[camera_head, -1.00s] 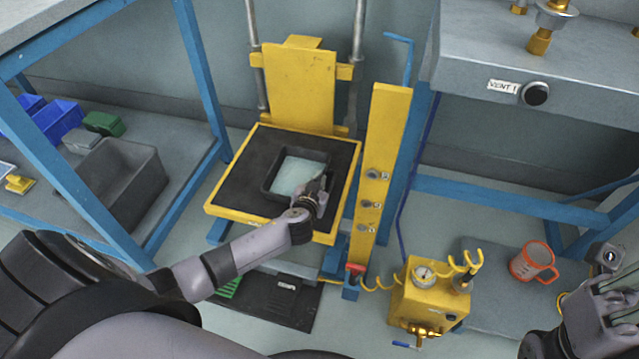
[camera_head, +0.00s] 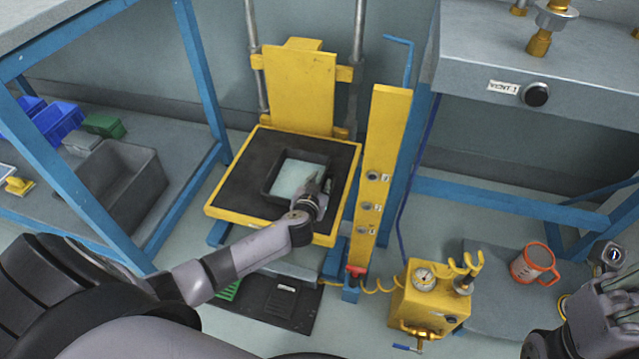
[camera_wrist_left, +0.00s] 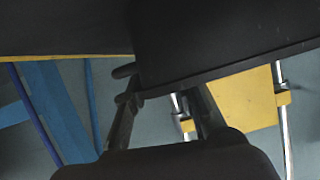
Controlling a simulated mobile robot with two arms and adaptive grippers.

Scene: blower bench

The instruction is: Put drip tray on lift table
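The drip tray (camera_head: 268,187) is a black, square, shallow tray with a pale inside. It sits on the black top of the yellow-edged lift table (camera_head: 232,185), right of the middle. My left gripper (camera_head: 320,184) is at the tray's near right corner, its two fingers apart. In the left wrist view the dark tray (camera_wrist_left: 220,40) fills the upper right and hides part of one finger. The fingers of my left gripper (camera_wrist_left: 163,95) are spread there, with no clear grip on the rim. My right gripper (camera_head: 610,295) is at the right edge, partly cut off; its opening is unclear.
A yellow post with knobs (camera_head: 388,150) stands right of the lift table. A yellow pump unit (camera_head: 428,300) and an orange mug (camera_head: 530,264) are at lower right. A grey bin (camera_head: 128,180) is on the left shelf. A black mat (camera_head: 285,303) lies in front.

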